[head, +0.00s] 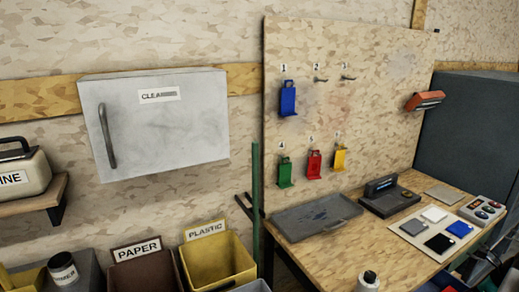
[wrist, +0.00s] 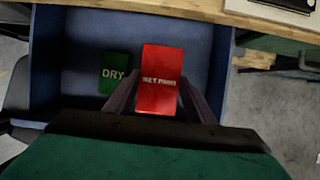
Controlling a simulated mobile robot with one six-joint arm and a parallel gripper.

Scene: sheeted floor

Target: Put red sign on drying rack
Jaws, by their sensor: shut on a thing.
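My gripper (wrist: 159,100) shows in the wrist view, shut on a red sign (wrist: 162,75) with white lettering that seems to read WET PAINT. The sign is held upright in the picture between the two dark fingers. Behind it, a green sign (wrist: 115,73) marked DRY lies in a blue open box or drawer (wrist: 85,25). I cannot tell whether the red sign touches the box. Neither the gripper nor the red sign shows in the head view. I cannot identify the drying rack for sure; a green post (head: 255,205) with dark arms stands left of the workbench.
A wooden workbench (head: 365,260) holds a grey tray (head: 316,214), a dark device and colour samples. A pegboard (head: 370,80) carries coloured holders. PAPER (head: 140,272) and PLASTIC (head: 218,260) bins stand left. A wooden edge (wrist: 230,12) borders the box.

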